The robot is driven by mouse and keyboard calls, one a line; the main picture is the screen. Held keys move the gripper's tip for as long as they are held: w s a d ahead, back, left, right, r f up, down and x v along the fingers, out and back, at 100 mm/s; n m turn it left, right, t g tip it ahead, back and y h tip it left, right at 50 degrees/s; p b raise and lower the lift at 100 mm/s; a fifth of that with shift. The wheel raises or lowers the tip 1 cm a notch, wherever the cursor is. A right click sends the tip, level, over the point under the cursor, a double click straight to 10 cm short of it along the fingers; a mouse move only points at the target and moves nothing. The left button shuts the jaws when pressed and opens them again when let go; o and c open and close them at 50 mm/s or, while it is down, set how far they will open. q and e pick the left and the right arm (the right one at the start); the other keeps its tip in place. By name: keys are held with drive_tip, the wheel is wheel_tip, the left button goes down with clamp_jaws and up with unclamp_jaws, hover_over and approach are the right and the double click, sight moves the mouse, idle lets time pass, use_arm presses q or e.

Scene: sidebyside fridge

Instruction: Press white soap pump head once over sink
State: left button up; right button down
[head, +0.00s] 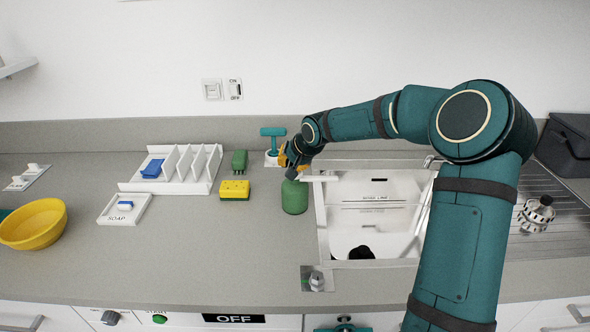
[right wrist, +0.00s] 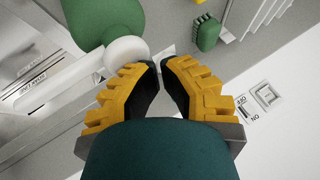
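The green soap bottle (head: 294,198) stands upright on the counter just left of the sink (head: 322,222). It also shows at the top of the right wrist view (right wrist: 98,18). Its round white pump head (right wrist: 127,50) shows there beside the fingertips; I cannot tell if they touch. In the head view, the pump head is largely hidden by my right gripper (head: 291,160), which is just above and behind the bottle. The yellow, black-padded fingers (right wrist: 158,66) come together at their tips with nothing between them. My left gripper is out of view.
A yellow-green sponge (head: 234,190), a green brush (head: 240,161), a white rack (head: 213,172) and a soap tray (head: 137,215) lie to the left. A yellow bowl (head: 33,224) is farther left.

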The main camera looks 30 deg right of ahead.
drive_tip(key=shift+r, duration=0.1)
drive_tip(key=shift+r+p, duration=0.8)
drive_tip(key=shift+r, duration=0.3)
drive_tip(key=shift+r, duration=0.1)
drive_tip(key=shift+r+p, duration=1.7)
drive_tip(key=shift+r, duration=0.7)
